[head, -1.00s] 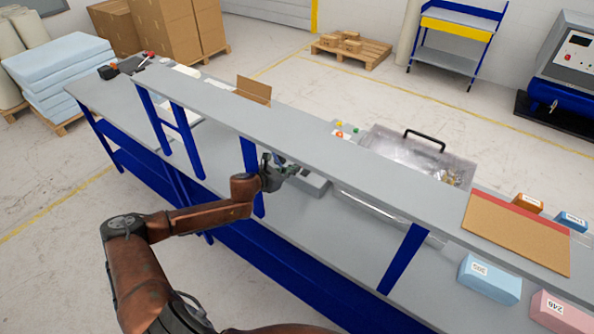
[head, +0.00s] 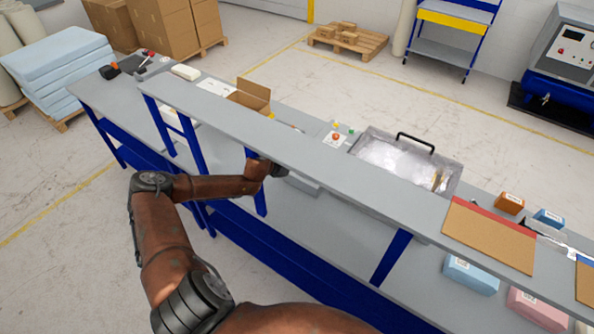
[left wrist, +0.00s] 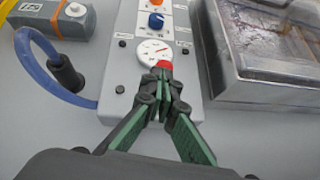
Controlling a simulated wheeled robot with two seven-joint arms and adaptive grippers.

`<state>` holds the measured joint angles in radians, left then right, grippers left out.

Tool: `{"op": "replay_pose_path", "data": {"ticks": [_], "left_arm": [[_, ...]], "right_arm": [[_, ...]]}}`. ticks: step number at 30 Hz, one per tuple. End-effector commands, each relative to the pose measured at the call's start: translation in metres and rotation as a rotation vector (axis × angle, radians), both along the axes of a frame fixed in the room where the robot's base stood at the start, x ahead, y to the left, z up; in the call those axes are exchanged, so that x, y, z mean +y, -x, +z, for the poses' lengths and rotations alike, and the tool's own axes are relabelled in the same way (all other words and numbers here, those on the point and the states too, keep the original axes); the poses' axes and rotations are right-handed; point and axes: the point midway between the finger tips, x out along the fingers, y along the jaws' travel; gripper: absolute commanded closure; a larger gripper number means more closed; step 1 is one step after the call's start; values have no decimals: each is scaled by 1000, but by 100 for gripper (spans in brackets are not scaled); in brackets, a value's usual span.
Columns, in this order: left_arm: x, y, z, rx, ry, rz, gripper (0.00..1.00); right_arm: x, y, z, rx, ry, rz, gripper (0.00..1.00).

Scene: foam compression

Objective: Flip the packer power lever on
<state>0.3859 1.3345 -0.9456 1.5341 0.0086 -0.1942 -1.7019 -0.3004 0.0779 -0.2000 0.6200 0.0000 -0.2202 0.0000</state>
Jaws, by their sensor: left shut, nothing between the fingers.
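In the left wrist view a light grey control box (left wrist: 186,88) carries a round white gauge (left wrist: 153,51), a blue knob (left wrist: 156,21) and orange-marked switches. My left gripper (left wrist: 162,82), with green-padded fingers, is shut and empty over the box, just below the gauge. A red part (left wrist: 165,66), possibly the lever's tip, shows right at the fingertips. They partly hide it, so I cannot tell its position or whether they touch it. In the head view my left arm reaches under the raised shelf, which hides the fingertips. My right gripper is not in view.
The grey shelf (head: 330,185) on blue posts runs above the bench. A clear-lidded case (left wrist: 268,52) stands right of the box. A blue hose (left wrist: 40,70) and grey device (left wrist: 50,18) lie left. The tray with a black handle (head: 416,143) is behind the shelf.

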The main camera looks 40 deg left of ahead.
Motion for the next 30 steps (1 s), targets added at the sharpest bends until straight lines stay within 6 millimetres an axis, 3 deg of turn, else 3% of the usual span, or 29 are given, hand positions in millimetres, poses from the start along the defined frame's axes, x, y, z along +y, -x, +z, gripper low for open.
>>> {"op": "replay_pose_path", "data": {"ticks": [2,9,17,30], "left_arm": [[1,-10,9,-4,-1,0,100],[2,-31,10,-3,-1,0,100],[2,-28,8,-1,0,0,100],[2,-28,24,-2,0,0,100]], "right_arm": [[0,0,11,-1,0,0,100],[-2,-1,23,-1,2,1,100],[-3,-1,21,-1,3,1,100],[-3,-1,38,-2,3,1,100]]}}
